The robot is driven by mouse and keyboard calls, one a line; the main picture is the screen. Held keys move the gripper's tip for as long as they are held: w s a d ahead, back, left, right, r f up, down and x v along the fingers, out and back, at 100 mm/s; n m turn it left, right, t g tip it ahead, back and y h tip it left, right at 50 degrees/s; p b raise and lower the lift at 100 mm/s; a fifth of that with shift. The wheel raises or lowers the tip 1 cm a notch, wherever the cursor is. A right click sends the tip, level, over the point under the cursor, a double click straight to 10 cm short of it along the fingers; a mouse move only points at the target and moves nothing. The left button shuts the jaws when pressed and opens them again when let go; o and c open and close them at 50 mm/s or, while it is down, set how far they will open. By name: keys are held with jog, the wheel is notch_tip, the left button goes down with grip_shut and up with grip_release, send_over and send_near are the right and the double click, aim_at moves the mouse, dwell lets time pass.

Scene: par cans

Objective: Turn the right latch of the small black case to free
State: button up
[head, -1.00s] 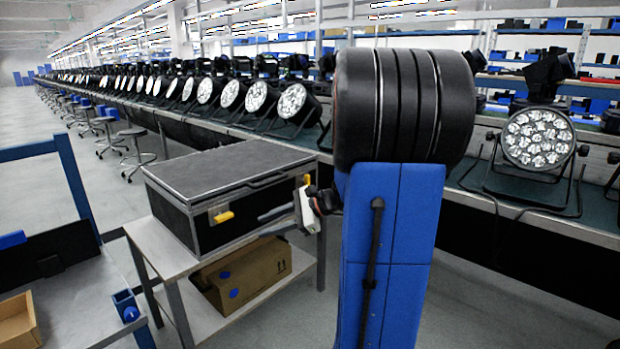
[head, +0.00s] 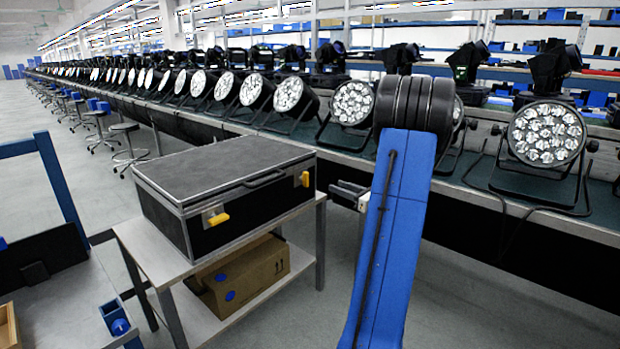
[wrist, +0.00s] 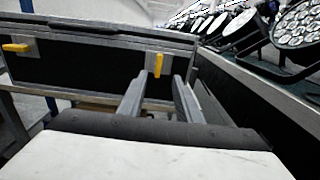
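The small black case (head: 240,225) stands closed on a small table, with grey metal edging and a handle on its front. Its right latch (head: 305,179) is yellow and upright, near the front's right end. Its left latch (head: 218,219) is yellow and lies nearly level. My gripper (head: 340,190) is to the right of the case, apart from it, fingers pointing toward it. In the wrist view the two fingers are spread with nothing between them (wrist: 160,76). The upright right latch (wrist: 158,65) shows beyond the fingertips, between them in the picture. The left latch (wrist: 16,47) is at the far left.
The table (head: 150,258) has a lower shelf holding a cardboard box (head: 245,275). A long bench with a row of par cans (head: 547,133) runs behind and to the right. A blue-framed cart (head: 65,190) is at the left. Clear floor lies between case and bench.

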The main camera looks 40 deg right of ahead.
aim_at(308, 176)
jog(key=w, duration=0.5)
jog(key=w+a, duration=0.1)
jog(key=w, duration=0.9)
jog(key=shift+a, duration=0.15)
grip_shut()
